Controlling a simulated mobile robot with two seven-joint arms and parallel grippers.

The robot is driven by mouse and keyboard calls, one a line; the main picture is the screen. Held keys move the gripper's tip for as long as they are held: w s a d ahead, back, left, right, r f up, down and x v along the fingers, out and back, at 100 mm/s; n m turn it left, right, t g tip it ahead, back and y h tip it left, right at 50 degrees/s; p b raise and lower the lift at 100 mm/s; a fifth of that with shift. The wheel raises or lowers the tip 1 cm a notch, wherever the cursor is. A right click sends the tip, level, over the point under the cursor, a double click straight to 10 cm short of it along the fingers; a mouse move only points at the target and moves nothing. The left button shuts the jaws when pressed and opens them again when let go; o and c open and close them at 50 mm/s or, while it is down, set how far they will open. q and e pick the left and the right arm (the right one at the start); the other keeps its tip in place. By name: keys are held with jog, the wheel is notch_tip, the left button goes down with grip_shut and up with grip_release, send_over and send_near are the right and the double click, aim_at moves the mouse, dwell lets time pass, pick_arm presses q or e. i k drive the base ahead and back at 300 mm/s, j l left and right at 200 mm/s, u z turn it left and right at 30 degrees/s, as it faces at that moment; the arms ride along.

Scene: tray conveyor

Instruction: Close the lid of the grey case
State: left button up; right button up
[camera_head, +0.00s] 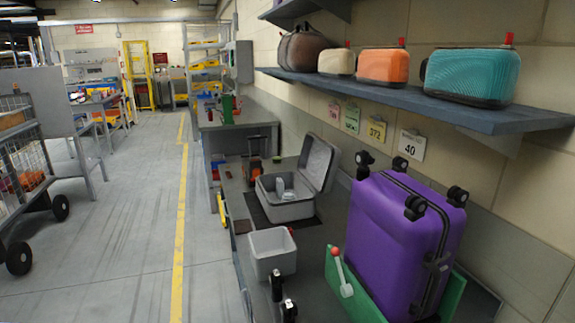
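The grey case (287,211) sits on a dark mat on the grey worktop, in the middle of the view. Its lid (319,163) is open and stands raised at the right side of the case, tilted back toward the wall. Some pale grey items (281,186) are inside the case; their exact kind is hard to tell. I cannot make out either of my grippers in this view, and nothing is seen touching the case or its lid.
A light grey open bin (272,252) stands in front of the case. A large purple suitcase (392,240) stands in a green holder (345,296) at the right. Two small dark upright pieces (277,286) rise at the bottom edge. A shelf (430,98) with bags overhangs the right.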

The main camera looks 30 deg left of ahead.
aim_at(319, 160)
jog(key=i+l+u, duration=0.1)
jog(key=l+u, duration=1.05)
jog(key=l, duration=0.1)
